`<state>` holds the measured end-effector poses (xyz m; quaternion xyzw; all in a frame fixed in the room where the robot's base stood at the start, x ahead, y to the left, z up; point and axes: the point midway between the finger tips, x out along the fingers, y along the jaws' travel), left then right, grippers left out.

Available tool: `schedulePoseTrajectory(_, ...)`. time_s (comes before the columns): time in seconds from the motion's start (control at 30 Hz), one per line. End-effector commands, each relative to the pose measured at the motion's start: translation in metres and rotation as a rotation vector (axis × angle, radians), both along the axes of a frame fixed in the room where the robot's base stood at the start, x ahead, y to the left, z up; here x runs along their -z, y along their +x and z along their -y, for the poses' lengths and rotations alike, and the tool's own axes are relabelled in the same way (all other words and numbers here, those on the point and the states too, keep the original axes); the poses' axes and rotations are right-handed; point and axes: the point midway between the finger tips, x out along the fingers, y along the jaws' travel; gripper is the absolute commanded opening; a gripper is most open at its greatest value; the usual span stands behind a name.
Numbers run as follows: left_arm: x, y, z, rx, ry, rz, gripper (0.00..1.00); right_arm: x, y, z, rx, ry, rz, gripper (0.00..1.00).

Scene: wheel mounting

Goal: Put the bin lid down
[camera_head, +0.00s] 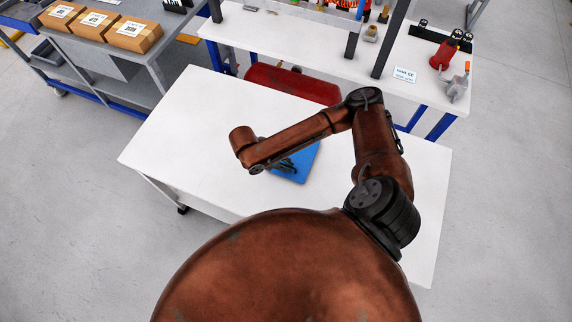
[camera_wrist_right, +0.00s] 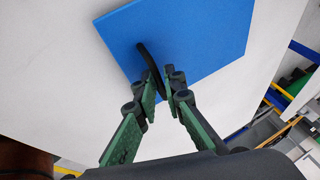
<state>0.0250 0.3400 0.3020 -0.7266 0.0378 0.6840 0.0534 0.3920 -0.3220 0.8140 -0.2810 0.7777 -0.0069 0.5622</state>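The bin lid is a flat blue square panel with a thin dark handle standing on its face. In the head view the blue lid (camera_head: 303,165) shows at the middle of the white table, partly covered by my right arm and gripper. My right gripper (camera_head: 284,165) is over the lid. In the right wrist view the lid (camera_wrist_right: 205,40) fills the upper middle. The green-padded fingers of the right gripper (camera_wrist_right: 163,88) are close together, one on each side of the dark handle (camera_wrist_right: 150,62), and look shut on it. I cannot tell if the lid touches the table. My left gripper is out of view.
The white table (camera_head: 185,125) is clear around the lid. A red rounded object (camera_head: 292,84) is at its far edge. A white workbench (camera_head: 290,35) with tools stands behind. A grey cart with cardboard boxes (camera_head: 135,35) is at the upper left.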

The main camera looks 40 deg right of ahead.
Motion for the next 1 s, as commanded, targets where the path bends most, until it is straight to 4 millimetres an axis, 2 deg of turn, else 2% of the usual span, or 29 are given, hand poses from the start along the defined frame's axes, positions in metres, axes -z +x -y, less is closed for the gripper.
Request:
schedulePoseTrajectory(0.17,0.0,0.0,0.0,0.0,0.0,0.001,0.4,0.0,0.0,0.0,0.0,0.0,0.0,0.22)
schedulePoseTrajectory(0.4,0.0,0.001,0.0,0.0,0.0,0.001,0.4,-0.001,0.0,-0.001,0.0,0.0,0.001,0.22)
schedulePoseTrajectory(0.53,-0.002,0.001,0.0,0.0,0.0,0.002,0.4,-0.009,0.003,-0.005,-0.002,0.002,0.003,0.22)
schedulePoseTrajectory(1.0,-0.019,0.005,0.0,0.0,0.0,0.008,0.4,-0.088,0.022,-0.044,-0.002,0.0,0.005,0.22)
